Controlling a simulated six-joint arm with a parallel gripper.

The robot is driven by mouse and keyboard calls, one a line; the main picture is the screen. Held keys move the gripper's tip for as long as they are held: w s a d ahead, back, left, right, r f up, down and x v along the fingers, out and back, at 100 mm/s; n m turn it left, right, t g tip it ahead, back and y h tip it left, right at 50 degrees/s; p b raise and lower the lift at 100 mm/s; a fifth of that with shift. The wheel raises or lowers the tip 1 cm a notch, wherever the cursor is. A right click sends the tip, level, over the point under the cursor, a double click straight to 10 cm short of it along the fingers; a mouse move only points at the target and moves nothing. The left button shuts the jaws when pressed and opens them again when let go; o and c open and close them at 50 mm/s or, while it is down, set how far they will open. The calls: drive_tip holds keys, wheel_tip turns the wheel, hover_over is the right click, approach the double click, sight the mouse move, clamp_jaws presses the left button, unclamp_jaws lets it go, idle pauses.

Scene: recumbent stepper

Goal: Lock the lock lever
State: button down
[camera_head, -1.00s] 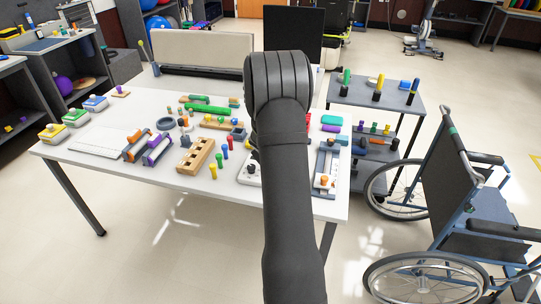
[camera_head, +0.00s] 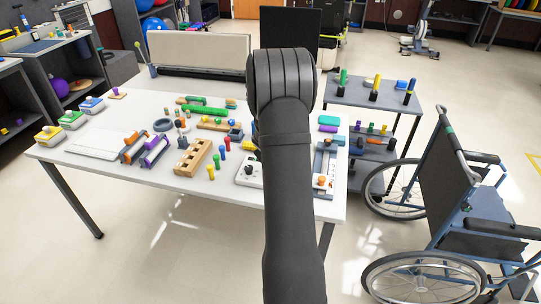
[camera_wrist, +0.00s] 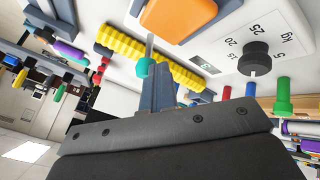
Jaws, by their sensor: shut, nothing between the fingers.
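No part can be told for certain as the lock lever. In the wrist view, a thin grey rod with a teal knob (camera_wrist: 145,67) lies by the tips of my gripper (camera_wrist: 161,72); it may be the lever. Whether the tips touch the knob cannot be told. My gripper is shut and empty, its fingers showing as one blue-grey post above the dark bolted body. A white panel (camera_wrist: 222,54) with kg marks and a black knob (camera_wrist: 254,58) lies to the right. In the head view my arm hides the gripper and that part of the table.
In the wrist view, an orange block (camera_wrist: 178,17), a yellow ridged roller (camera_wrist: 120,42) and a green peg (camera_wrist: 283,97) are close by. In the head view, the white table (camera_head: 220,182) holds many devices. A wheelchair (camera_head: 450,190) and a grey shelf cart (camera_head: 385,97) stand at the right.

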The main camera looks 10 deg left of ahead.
drive_tip(key=shift+d, duration=1.55)
drive_tip(key=shift+r, duration=0.9)
drive_tip(key=shift+s+a, duration=0.1)
drive_tip(key=shift+s, duration=0.05)
drive_tip(key=s, duration=0.1)
drive_tip(key=s+a+r, duration=0.1)
drive_tip(key=s+a, duration=0.1)
drive_tip(key=shift+s+r, duration=0.15)
drive_tip(key=shift+r, duration=0.15)
drive_tip(key=s+d+r, duration=0.5)
drive_tip(key=d, duration=0.1)
drive_tip(key=shift+s+d, duration=0.2)
drive_tip(key=shift+s, duration=0.15)
